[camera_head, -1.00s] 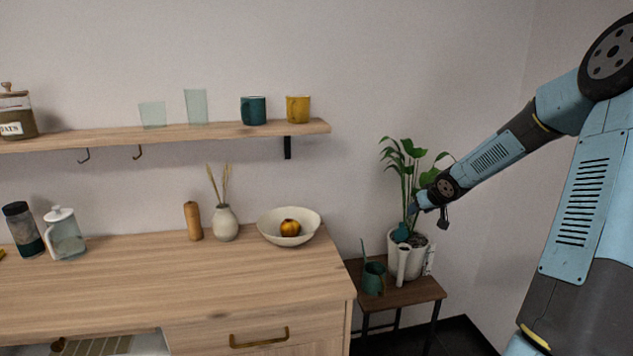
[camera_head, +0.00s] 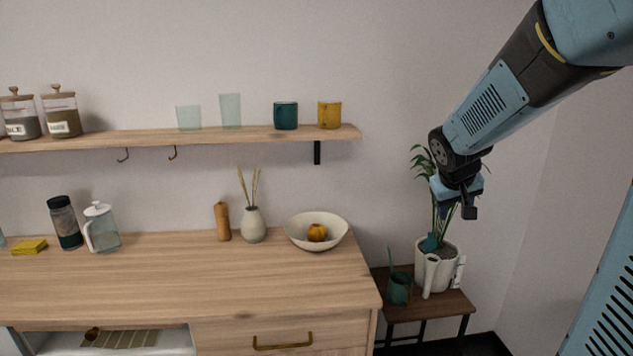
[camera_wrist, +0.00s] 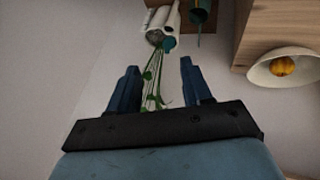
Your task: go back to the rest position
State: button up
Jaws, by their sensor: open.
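My gripper (camera_wrist: 158,92) is open in the wrist view, with its two dark fingers apart and nothing held between them. In the head view my gripper (camera_head: 456,208) is at the right, in front of the leafy potted plant (camera_head: 443,262). The plant's leaves show beyond and between the fingers in the wrist view (camera_wrist: 152,75). I cannot tell whether the gripper touches the leaves.
The plant stands on a small dark side table (camera_head: 412,311) with a green watering can (camera_head: 399,289). Left of it is a wooden counter (camera_head: 180,285) with a bowl (camera_head: 318,240) and vase (camera_head: 253,225). A wall shelf (camera_head: 240,134) carries mugs, glasses and jars. Open air lies above the plant.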

jog(key=s+a+r+y, duration=0.2)
jog(key=s+a, duration=0.1)
jog(key=s, duration=0.8)
jog(key=s+a+r+y, duration=0.1)
jog(key=s+a, duration=0.3)
jog(key=s, duration=0.6)
jog(key=shift+s+a+r+m+y, duration=0.2)
jog(key=shift+s+r+m+y, duration=0.15)
jog(key=shift+r, duration=0.2)
